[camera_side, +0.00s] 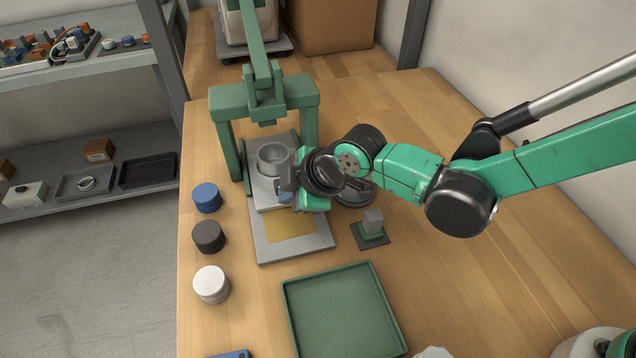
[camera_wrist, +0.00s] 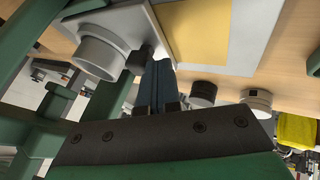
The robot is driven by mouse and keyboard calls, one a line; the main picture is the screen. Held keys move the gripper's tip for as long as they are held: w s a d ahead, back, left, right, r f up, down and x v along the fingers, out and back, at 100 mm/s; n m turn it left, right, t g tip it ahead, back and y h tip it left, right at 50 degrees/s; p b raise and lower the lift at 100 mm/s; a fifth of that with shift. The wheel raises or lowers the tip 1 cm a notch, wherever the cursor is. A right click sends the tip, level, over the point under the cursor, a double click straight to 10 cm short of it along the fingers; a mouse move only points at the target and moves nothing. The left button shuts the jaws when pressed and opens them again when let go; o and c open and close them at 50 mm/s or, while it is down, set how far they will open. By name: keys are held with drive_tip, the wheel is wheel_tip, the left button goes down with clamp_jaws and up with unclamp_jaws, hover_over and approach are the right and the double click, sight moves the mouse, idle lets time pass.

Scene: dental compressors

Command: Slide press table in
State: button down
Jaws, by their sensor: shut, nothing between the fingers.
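The green press (camera_side: 262,100) stands at the back of the bench. Its grey press table (camera_side: 264,195) carries a round grey cup (camera_side: 273,157) and sits under or close to the front of the press frame. In front of it lies the grey base plate (camera_side: 262,246) with a yellow patch (camera_side: 291,226). My gripper (camera_side: 285,191) is down at the front right of the press table and hides part of it. In the wrist view, the shut, empty fingers (camera_wrist: 160,68) point at the plate edge beside the cup (camera_wrist: 100,52). Whether they touch it I cannot tell.
Blue (camera_side: 206,197), black (camera_side: 208,236) and white (camera_side: 211,284) round stacks stand left of the press. A green tray (camera_side: 342,308) lies in front. Bare bench lies at the far right.

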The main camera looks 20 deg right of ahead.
sight(277, 173)
drive_tip(key=w, duration=0.5)
drive_tip(key=shift+w, duration=0.1)
drive_tip(key=shift+d, duration=0.1)
drive_tip(key=s, duration=0.5)
drive_tip(key=shift+r, duration=0.2)
drive_tip(key=v, duration=0.9)
drive_tip(key=s+d+r+m+h, duration=0.1)
drive_tip(key=s+d+m+h, duration=0.1)
drive_tip(key=d+m, duration=0.6)
drive_tip(key=s+d+r+m+t+h, duration=0.1)
drive_tip(key=d+m, duration=0.7)
drive_tip(key=d, duration=0.8)
drive_tip(key=shift+s+d+r+m+h, duration=0.45)
drive_tip(key=shift+s+h, duration=0.35)
drive_tip(key=shift+s, duration=0.45)
